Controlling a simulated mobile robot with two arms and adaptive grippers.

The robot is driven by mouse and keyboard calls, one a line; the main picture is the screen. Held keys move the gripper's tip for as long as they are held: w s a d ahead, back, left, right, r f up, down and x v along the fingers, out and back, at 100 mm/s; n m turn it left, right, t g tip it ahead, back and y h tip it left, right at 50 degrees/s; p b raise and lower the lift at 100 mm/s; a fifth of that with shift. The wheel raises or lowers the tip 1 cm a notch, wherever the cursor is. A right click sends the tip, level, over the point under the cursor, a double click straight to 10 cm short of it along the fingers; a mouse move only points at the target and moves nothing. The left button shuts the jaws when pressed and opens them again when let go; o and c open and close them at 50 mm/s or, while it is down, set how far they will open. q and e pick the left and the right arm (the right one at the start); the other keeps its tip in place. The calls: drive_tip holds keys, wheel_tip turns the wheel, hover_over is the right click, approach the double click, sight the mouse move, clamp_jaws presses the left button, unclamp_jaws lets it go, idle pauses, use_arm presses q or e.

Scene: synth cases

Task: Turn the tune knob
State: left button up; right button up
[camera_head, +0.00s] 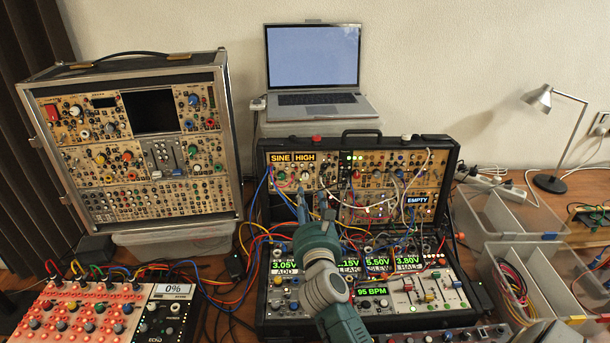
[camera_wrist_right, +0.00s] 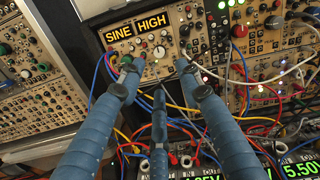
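The synth module with yellow-on-black SINE (camera_head: 281,158) and HIGH (camera_head: 305,157) labels sits at the upper left of the open case in the middle. In the right wrist view, a pale round knob (camera_wrist_right: 159,52) shows on this panel below the HIGH label, among smaller knobs. I cannot read a tune label. My right gripper (camera_head: 312,202) reaches up to this module from below. In the right wrist view its blue fingers (camera_wrist_right: 157,70) are spread with nothing between them, and their tips lie close around the pale knob. Contact cannot be told. My left gripper is not in view.
Patch cables (camera_head: 262,232) hang in front of the case beside my right arm. A laptop (camera_head: 315,70) stands behind it. Another synth case (camera_head: 140,215) is at the left, a red-lit panel (camera_head: 75,318) at the front left. Clear bins (camera_head: 510,215) and a lamp (camera_head: 550,183) are at the right.

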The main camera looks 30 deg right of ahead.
sight(305, 177)
drive_tip(key=x, duration=0.7)
drive_tip(key=shift+w+d+r+p, duration=0.1)
drive_tip(key=shift+w+r+p, duration=0.1)
drive_tip(key=shift+p, duration=0.2)
drive_tip(key=shift+x, duration=0.8)
drive_tip(key=shift+w+d, duration=0.1)
drive_tip(key=c, duration=0.8)
clamp_jaws()
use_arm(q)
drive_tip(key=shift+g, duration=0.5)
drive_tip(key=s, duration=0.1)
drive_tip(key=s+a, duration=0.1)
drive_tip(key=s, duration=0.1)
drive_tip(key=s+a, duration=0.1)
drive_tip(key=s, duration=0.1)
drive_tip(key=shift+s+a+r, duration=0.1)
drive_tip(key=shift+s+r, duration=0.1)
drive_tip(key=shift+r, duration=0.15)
use_arm(e)
drive_tip(key=shift+r, duration=0.1)
